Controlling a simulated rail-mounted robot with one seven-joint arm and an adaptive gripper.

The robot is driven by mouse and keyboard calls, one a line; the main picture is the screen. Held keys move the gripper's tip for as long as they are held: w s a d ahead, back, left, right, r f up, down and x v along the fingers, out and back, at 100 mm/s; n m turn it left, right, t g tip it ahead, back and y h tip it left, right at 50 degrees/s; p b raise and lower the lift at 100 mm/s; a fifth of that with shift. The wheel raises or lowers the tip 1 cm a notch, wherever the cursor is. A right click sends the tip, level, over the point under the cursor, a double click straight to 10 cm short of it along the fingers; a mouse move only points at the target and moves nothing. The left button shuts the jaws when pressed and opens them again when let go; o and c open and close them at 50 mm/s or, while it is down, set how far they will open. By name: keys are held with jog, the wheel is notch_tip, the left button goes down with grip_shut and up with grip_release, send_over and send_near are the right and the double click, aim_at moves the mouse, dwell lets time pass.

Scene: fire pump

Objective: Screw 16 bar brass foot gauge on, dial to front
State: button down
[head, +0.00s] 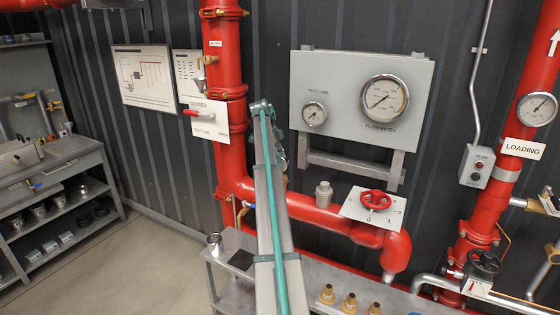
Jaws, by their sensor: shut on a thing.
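I cannot make out a loose brass-foot gauge. My gripper is hidden behind my own arm, which rises through the middle of the view. A brass fitting (211,60) sticks out left from the upper red riser (226,75); nothing with a dial shows on it. Three dial gauges are in place: a small one (314,113) labelled TEST LINE, a large flowmeter (385,99), and one (537,108) on the right-hand red pipe marked LOADING. Their dials face the room. Three brass pieces (349,303) stand on the grey bench (225,264).
A metal cup (215,243) and a black mat (240,259) are on the bench's left end. A red handwheel (375,200) sits above the low red pipe (313,213). A red-handled valve (198,113) is marked CLOSED. Grey shelving (75,180) stands left, beyond open floor.

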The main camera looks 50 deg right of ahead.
jog(key=shift+d+m+y, duration=0.15)
jog(key=shift+m+y, duration=0.15)
jog(key=shift+m, duration=0.3)
jog(key=shift+r+m+p, duration=0.35)
jog(key=shift+m+p, duration=0.15)
jog(key=shift+p, duration=0.35)
jog(key=shift+f+m+y, duration=0.2)
jog(key=shift+m+y, duration=0.1)
jog(key=c, duration=0.8)
grip_release()
jog(key=shift+w+a, duration=0.1)
jog(key=shift+a, duration=0.1)
jog(key=o, duration=0.6)
jog(key=shift+f, duration=0.1)
jog(key=shift+c, duration=0.2)
